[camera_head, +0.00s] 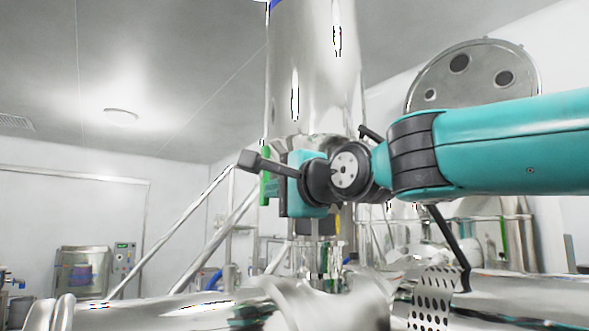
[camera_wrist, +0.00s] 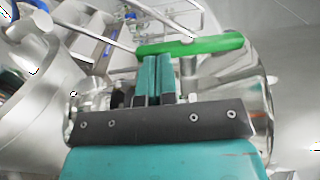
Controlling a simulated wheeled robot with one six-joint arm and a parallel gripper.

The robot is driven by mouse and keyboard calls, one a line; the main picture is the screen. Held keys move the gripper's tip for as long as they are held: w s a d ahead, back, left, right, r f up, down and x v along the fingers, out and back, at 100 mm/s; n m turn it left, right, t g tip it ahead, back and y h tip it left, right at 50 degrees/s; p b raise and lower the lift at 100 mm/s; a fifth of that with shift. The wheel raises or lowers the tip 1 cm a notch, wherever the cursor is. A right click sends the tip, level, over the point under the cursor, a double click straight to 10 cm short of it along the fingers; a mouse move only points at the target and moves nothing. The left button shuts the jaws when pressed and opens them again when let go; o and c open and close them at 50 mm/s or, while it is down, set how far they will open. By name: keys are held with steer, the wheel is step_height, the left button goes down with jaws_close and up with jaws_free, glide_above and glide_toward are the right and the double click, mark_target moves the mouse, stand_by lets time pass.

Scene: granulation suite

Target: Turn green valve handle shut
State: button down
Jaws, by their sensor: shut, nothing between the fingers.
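The green valve handle (camera_wrist: 190,46) is a long bar lying nearly level across the upper middle of the wrist view, on a shiny steel pipe fitting (camera_wrist: 250,95). My gripper (camera_wrist: 154,62) is shut and empty, its two teal fingers side by side. The fingertips meet the handle's lower edge near its left end in the picture; I cannot tell whether they touch it. In the head view a green strip (camera_head: 265,188), probably the handle, shows just left of my gripper (camera_head: 284,192). My gripper hides much of the handle and valve there.
A tall steel column (camera_head: 315,75) rises behind my gripper. Steel pipes (camera_head: 190,308) fill the foreground, and a perforated plate (camera_head: 433,298) stands at lower right. A slanted stair rail (camera_head: 175,230) is at left. A round steel lid (camera_head: 475,75) is at upper right.

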steer(key=shift+w+a, duration=0.2)
steer(key=shift+w, duration=0.05)
steer(key=shift+f+b, duration=0.15)
steer(key=shift+b, duration=0.15)
steer(key=shift+w+f+b, duration=0.1)
steer(key=shift+b, duration=0.65)
steer(key=shift+t+y+b, duration=0.3)
steer(key=shift+t+b, duration=0.1)
steer(key=shift+b, duration=0.2)
